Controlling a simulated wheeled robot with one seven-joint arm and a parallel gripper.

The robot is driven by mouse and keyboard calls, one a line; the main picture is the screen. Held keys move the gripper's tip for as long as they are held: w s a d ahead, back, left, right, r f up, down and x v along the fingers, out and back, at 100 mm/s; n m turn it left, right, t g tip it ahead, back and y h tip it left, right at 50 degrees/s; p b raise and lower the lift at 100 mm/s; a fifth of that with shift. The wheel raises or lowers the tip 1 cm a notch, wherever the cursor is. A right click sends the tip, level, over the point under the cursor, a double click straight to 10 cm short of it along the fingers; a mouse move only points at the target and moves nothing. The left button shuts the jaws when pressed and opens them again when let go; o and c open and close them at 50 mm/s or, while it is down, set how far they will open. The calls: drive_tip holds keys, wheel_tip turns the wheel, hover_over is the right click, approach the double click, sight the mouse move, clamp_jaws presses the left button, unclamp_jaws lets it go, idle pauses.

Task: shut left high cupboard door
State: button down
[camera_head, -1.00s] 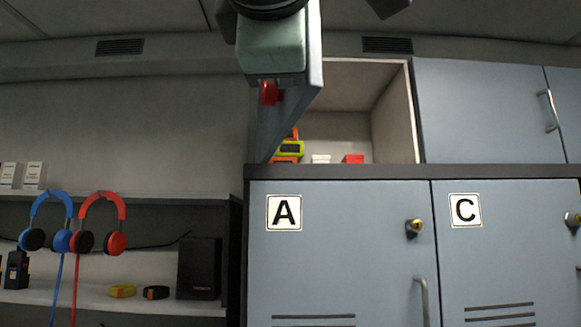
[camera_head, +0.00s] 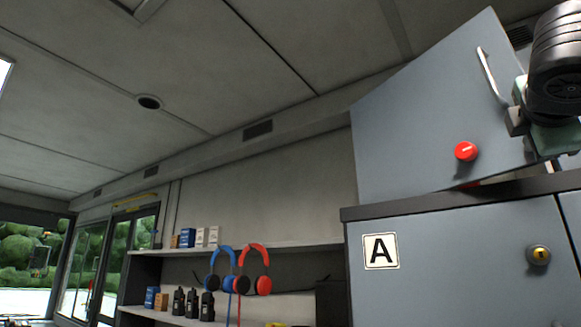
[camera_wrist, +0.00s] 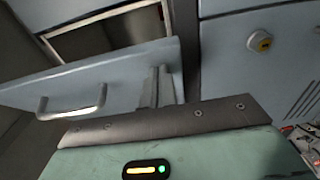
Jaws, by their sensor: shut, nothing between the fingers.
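The left high cupboard door (camera_head: 425,120) is a grey-blue panel above locker A, with a silver handle (camera_head: 490,75) and a red knob (camera_head: 466,151). It stands ajar; a narrow gap shows under its lower right edge. In the wrist view the door (camera_wrist: 120,75) slants out from the cupboard opening (camera_wrist: 110,35), its handle (camera_wrist: 72,112) at left. My gripper (camera_head: 517,121) is at the door's right part, beside the handle. In the wrist view its fingers (camera_wrist: 157,85) are together and empty, close against the outer face; contact is not certain.
Locker A (camera_head: 450,270) has a yellow lock (camera_head: 538,255); a dark ledge (camera_head: 440,203) runs above it. Shelves at left hold blue headphones (camera_head: 220,265), red headphones (camera_head: 255,265) and small boxes. The space left of the door looks free.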

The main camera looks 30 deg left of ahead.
drive_tip(key=w+d+p, duration=0.1)
drive_tip(key=w, duration=0.3)
drive_tip(key=w+d+p, duration=0.1)
drive_tip(key=w+d, duration=0.1)
drive_tip(key=w, duration=0.2)
drive_tip(key=w+d+p, duration=0.1)
drive_tip(key=w+d, duration=0.1)
drive_tip(key=w, duration=0.3)
drive_tip(key=shift+w+p, duration=0.3)
drive_tip(key=shift+w, duration=0.2)
drive_tip(key=shift+s, duration=0.1)
